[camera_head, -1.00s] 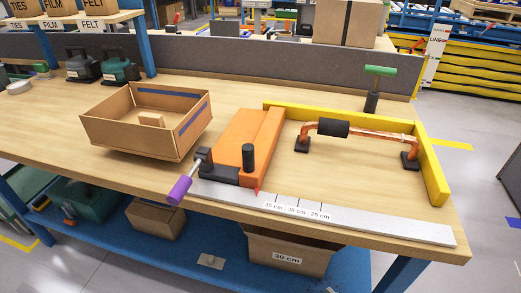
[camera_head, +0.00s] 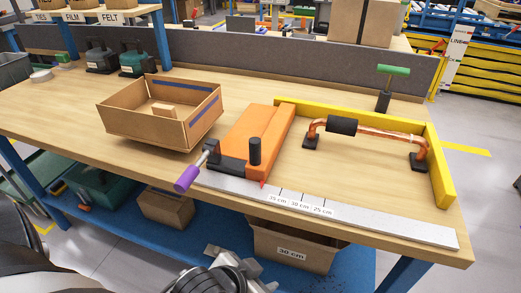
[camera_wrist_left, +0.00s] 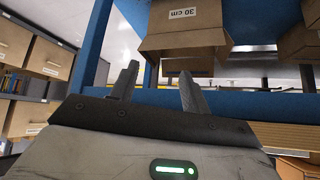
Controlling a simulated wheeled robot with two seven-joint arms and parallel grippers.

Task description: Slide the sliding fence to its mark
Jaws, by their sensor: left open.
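The orange sliding fence (camera_head: 256,138) lies on the bench beside the silver scale strip (camera_head: 370,222). It has an upright black knob (camera_head: 254,152) and a clamp lever with a purple handle (camera_head: 187,178). Its small red pointer (camera_head: 263,184) is left of the 35 cm mark; marks for 30 and 25 cm follow to the right. My left gripper (camera_head: 215,278) is low at the bottom edge, in front of the bench and apart from the fence. Its open, empty fingers show in the left wrist view (camera_wrist_left: 158,85). My right gripper is not in view.
An open cardboard tray (camera_head: 150,130) stands left of the fence. A yellow L-shaped stop (camera_head: 442,175) and a copper pipe with a black sleeve (camera_head: 342,126) are at right. A box labelled 30 cm (camera_head: 292,254) sits on the blue lower shelf (camera_head: 345,270).

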